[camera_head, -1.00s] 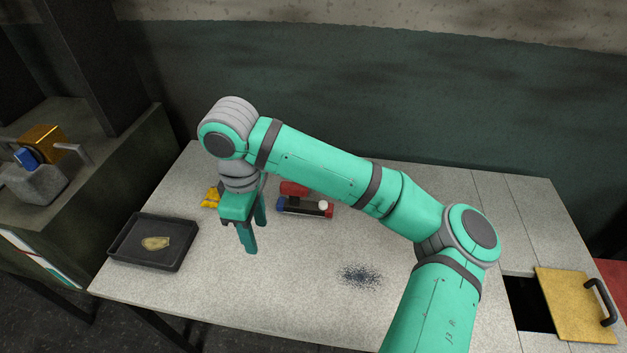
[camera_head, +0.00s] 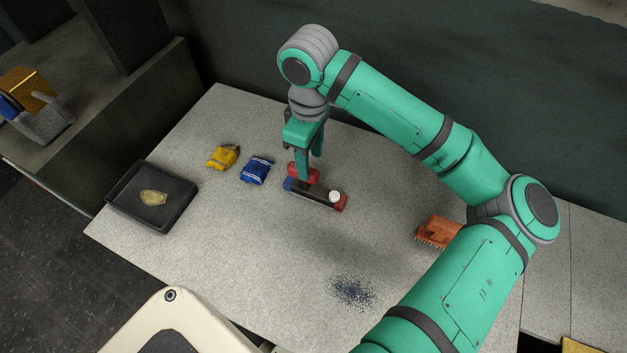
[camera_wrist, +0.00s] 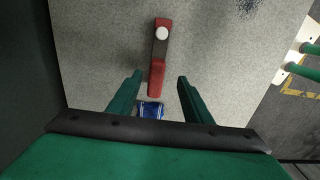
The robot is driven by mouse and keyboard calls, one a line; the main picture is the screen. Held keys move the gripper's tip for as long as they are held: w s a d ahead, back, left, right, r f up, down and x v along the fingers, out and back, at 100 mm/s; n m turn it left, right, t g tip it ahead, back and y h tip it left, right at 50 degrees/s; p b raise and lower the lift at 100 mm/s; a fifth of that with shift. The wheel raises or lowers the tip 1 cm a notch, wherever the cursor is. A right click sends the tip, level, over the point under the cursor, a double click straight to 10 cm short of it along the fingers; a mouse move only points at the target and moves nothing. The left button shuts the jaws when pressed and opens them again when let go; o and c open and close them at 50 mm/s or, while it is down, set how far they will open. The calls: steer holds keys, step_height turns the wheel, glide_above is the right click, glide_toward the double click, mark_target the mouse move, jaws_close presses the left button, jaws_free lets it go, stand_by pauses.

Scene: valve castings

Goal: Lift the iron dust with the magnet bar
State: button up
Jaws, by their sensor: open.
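The magnet bar (camera_head: 318,194) lies on the table, dark with a blue end, a red end, a red handle (camera_head: 304,173) and a white knob (camera_head: 335,196). In the wrist view the magnet bar (camera_wrist: 160,47) lies ahead of the fingers, its red handle (camera_wrist: 156,77) showing between the fingertips. My gripper (camera_head: 311,160) is open and empty at the handle end of the bar; it also shows in the wrist view (camera_wrist: 160,78). I cannot tell whether it touches the handle. The iron dust (camera_head: 352,291) is a dark speckled patch nearer the table's front.
A black tray (camera_head: 125,210) holding a flat yellowish piece (camera_head: 153,197) stands at the left. A yellow cloth (camera_head: 222,157) and a blue cloth (camera_head: 257,170) lie left of the bar. An orange brush (camera_head: 437,231) lies right, partly behind my arm. Table between bar and dust is clear.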

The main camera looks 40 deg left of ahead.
mark_target(311, 171)
step_height(311, 171, down, 2)
steer(key=shift+f, duration=0.1)
steer(key=shift+w+a+f, duration=0.1)
steer(key=shift+w+f, duration=0.05)
steer(key=shift+f, duration=1.25)
steer(key=shift+w+a+f, duration=0.1)
steer(key=shift+f, duration=1.25)
steer(key=shift+c, duration=0.3)
jaws_close()
steer(key=shift+w, duration=0.1)
